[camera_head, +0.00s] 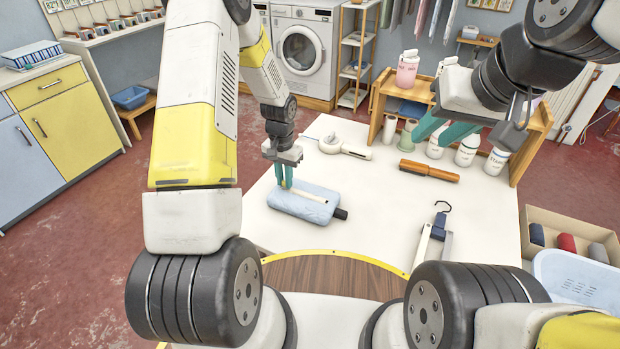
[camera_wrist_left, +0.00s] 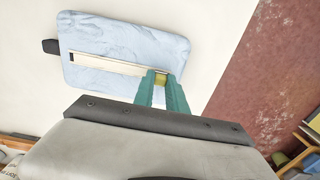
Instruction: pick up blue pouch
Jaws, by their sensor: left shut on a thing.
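The blue pouch (camera_head: 308,207) is a light blue, padded rectangle with a cream strip along its top and a dark tab at one end. It lies on the white table in the head view, and its strip and tab also show in the left wrist view (camera_wrist_left: 110,35). My left gripper (camera_head: 285,184) points down over the pouch's left part. Its teal fingers (camera_wrist_left: 160,84) are shut on the pouch at the end of the cream strip. My right gripper (camera_head: 430,138) is empty above the table's back right, with its teal fingers apart.
On the white table (camera_head: 390,210) are a white-handled tool (camera_head: 345,148), a brown roller (camera_head: 429,171) and a grey-white tool with a hook (camera_head: 432,238). White bottles (camera_head: 467,150) stand by a wooden shelf at the back right. The table's middle is clear.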

